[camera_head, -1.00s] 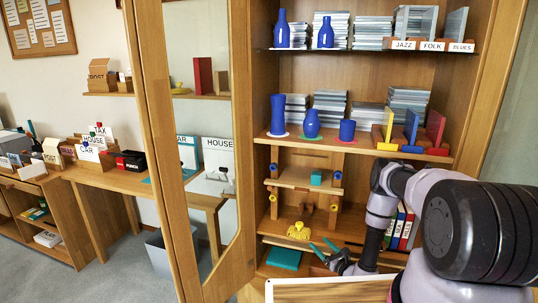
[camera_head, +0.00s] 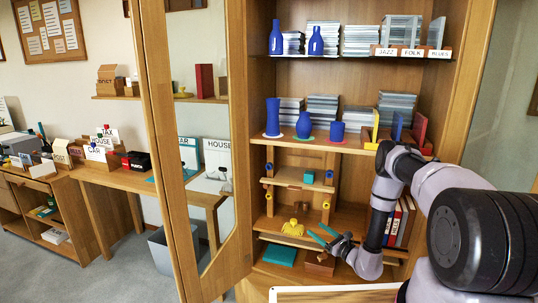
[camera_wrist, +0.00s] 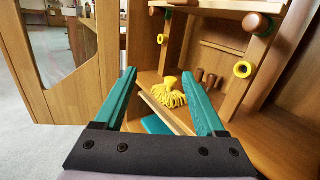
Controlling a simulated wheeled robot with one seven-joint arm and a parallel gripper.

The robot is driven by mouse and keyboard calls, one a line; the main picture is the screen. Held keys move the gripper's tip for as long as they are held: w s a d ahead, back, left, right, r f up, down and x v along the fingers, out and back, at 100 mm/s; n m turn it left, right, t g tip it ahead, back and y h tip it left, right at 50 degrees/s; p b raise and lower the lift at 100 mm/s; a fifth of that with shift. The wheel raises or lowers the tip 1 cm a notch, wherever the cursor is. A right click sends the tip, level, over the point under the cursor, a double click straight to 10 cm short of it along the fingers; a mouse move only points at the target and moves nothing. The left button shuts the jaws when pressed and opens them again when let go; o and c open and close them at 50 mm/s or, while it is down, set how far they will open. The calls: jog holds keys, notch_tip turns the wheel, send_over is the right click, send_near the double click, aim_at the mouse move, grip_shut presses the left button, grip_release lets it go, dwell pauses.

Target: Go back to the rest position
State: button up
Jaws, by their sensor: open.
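My gripper (camera_head: 326,236) has teal fingers and is in front of the lower part of the wooden cabinet. In the wrist view my gripper (camera_wrist: 162,75) is open, with nothing held between the fingers. A yellow tasselled object (camera_wrist: 170,93) shows beyond the gap between the fingers, apart from them; it also shows on the bottom shelf in the head view (camera_head: 293,228). My arm reaches in from the right and hides part of the lower shelves.
A small wooden rack with blue and yellow round ends holds a board (camera_head: 292,177) with a teal block (camera_head: 309,177). Blue vases (camera_head: 272,118) stand on the shelf above. An open glazed door (camera_head: 190,150) stands left. A teal box (camera_head: 279,255) lies low.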

jog(key=w+a+r+n+g+y, duration=0.1)
jog(key=a+r+n+g+y, duration=0.25)
jog(key=r, duration=0.55)
jog(key=w+a+r+n+g+y, duration=0.15)
jog(key=r+n, duration=0.25)
jog(key=r, duration=0.5)
jog(key=s+a+r+n+g+h, duration=0.15)
jog(key=s+r+n+g, duration=0.25)
jog(key=r, duration=0.5)
jog(key=s+a+r+n+g+y, duration=0.15)
jog(key=s+r+n+g, duration=0.3)
jog(key=r, duration=0.55)
jog(key=s+d+r+n+g+h, duration=0.15)
jog(key=s+r+n+h, duration=0.45)
jog(key=s+r, duration=0.7)
jog(key=s+d+r+t+h, duration=0.3)
jog(key=s+d+h, duration=0.1)
jog(key=s, duration=0.3)
jog(key=s+d+r+n+t+h, duration=0.1)
jog(key=s+d+r+t+h, duration=0.3)
jog(key=s+d, duration=0.3)
jog(key=shift+s+n+t, duration=0.15)
jog(key=shift+n+t, duration=0.15)
